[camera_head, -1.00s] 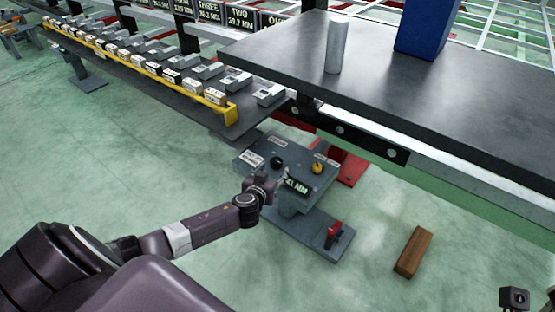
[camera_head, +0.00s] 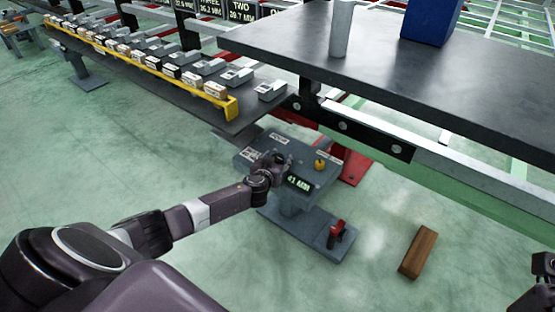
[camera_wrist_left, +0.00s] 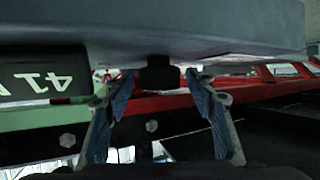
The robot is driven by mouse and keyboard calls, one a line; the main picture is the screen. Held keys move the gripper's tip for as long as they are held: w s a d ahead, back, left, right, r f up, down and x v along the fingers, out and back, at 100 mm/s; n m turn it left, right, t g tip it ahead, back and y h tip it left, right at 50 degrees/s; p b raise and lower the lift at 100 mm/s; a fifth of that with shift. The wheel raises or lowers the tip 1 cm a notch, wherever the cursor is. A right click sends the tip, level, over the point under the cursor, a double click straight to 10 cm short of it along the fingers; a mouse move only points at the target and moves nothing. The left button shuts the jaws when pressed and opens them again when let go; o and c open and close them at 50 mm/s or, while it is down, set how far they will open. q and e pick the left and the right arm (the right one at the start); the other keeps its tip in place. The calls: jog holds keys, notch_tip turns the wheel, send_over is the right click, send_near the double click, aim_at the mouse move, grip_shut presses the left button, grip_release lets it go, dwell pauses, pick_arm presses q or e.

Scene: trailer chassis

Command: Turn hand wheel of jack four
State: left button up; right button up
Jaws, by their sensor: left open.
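The jack's grey panel (camera_head: 318,178) stands beside the black platform, with a lit display (camera_head: 299,183) that reads 41 MM and a yellow knob (camera_head: 320,164). My left gripper (camera_head: 281,160) is over the panel's left part and hides the black knob in the head view. In the left wrist view the black knob (camera_wrist_left: 159,76) sits on the panel, ahead of and between the two spread fingers of my left gripper (camera_wrist_left: 155,85). The fingers look apart from it. Part of my right arm's end (camera_head: 543,268) shows at the right edge; its fingers are unclear.
A red lever (camera_head: 336,230) stands on the jack's grey base. A wooden block (camera_head: 418,252) lies on the clear green floor. The black platform (camera_head: 400,75) overhangs behind the panel. A shelf with a yellow rail (camera_head: 150,66) holds several small blocks at left.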

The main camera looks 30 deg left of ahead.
pick_arm(q)
jog(key=c, duration=1.2)
jog(key=shift+o, duration=0.2)
jog(key=shift+a+m+h, duration=0.1)
jog(key=shift+m+h, duration=0.3)
jog(key=shift+h, duration=0.1)
